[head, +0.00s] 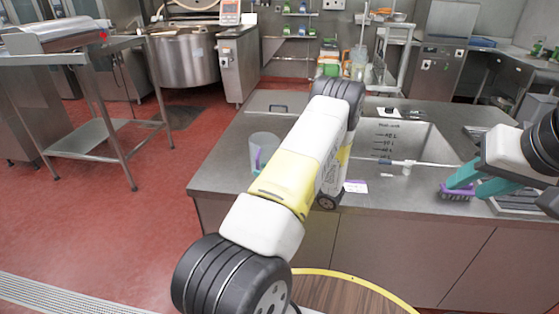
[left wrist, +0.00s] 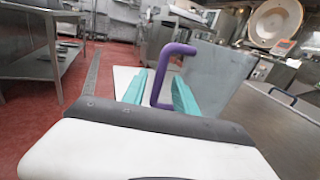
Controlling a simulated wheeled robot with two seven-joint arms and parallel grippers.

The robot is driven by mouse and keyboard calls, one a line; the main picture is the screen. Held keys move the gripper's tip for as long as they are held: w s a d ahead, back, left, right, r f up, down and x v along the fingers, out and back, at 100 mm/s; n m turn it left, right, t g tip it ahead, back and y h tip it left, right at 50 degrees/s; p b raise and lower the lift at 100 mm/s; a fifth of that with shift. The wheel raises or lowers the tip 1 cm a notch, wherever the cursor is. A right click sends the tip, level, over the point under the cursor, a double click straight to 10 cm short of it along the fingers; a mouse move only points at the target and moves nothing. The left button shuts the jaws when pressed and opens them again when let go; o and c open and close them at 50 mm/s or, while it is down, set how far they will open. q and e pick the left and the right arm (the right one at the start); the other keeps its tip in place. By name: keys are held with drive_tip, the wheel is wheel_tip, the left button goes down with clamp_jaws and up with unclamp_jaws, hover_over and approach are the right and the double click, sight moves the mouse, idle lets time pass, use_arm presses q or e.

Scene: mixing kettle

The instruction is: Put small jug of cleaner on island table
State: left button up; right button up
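A translucent grey jug (head: 264,145) stands on the left part of the steel counter (head: 225,165), partly hidden behind my left arm. Its purple handle (left wrist: 172,50) and pale wall (left wrist: 215,75) show in the left wrist view. My left gripper (left wrist: 162,95) has its teal fingers on either side of the handle, with visible gaps. In the head view my own arm hides most of this gripper. My right gripper (head: 474,181) is open and empty at the counter's right, its fingertips close to a purple brush (head: 457,192); I cannot tell if they touch.
A sink with a white-handled tool (head: 405,164) across it is set in the counter. A steel table (head: 75,48) stands at the far left, with open red floor between. A large kettle (head: 187,55) and a trolley (head: 395,45) with green bottles nearby stand behind.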

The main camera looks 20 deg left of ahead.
use_arm(q)
drive_tip(key=d, duration=0.3)
drive_tip(key=s+d, duration=0.1)
drive_tip(key=d, duration=0.6)
drive_tip(key=shift+s, duration=0.2)
drive_tip(key=shift+s+r+n+g, duration=0.1)
drive_tip(key=shift+r+n+g, duration=0.2)
drive_tip(key=shift+g, duration=0.1)
drive_tip(key=s+r+n+g+h, duration=0.5)
drive_tip(key=s+r+n+h, duration=0.4)
drive_tip(key=r, duration=0.3)
drive_tip(key=s+d+r+n+t+h, duration=0.4)
drive_tip(key=s+d+r+h, duration=0.1)
drive_tip(key=s+r, duration=0.2)
drive_tip(key=s+d+r+n+t+h, duration=0.5)
drive_tip(key=s+d+r+h, duration=0.1)
drive_tip(key=r, duration=0.3)
drive_tip(key=shift+s+r, duration=0.15)
drive_tip(key=shift+s, duration=0.7)
